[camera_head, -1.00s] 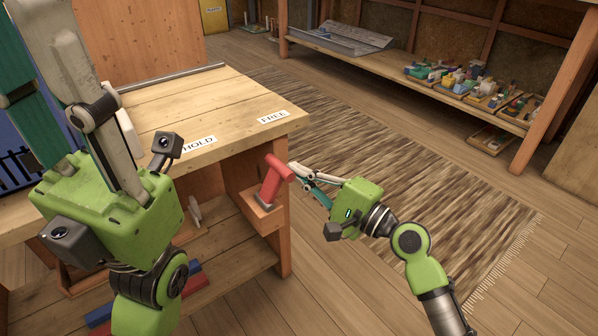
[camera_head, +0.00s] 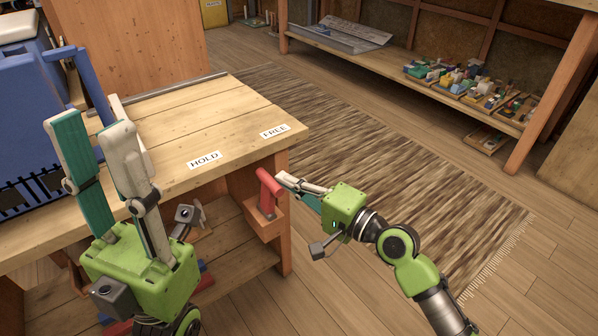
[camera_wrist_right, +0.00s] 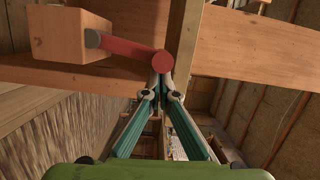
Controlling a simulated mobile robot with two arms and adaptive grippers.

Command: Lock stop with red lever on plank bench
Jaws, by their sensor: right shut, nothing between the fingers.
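The red lever (camera_head: 267,203) stands on a small wooden block (camera_head: 266,226) on the side of the plank bench (camera_head: 215,122). Its handle is below the labels HOLD (camera_head: 204,160) and FREE (camera_head: 274,131), and its stem looks near upright. My right gripper (camera_head: 280,177) is shut and empty, its tips at the lever's handle from the right. In the right wrist view the closed tips (camera_wrist_right: 164,76) are at the end of the red lever (camera_wrist_right: 135,50), seemingly touching it. My left gripper (camera_head: 92,122) is open and empty, over the bench's left part, fingers up.
A blue crate-like box (camera_head: 30,120) stands at the bench's left. A shelf (camera_head: 400,77) with trays of small parts is at the back right. A striped rug (camera_head: 400,165) covers floor behind my right arm. Blue and red pieces lie on the bench's lower shelf.

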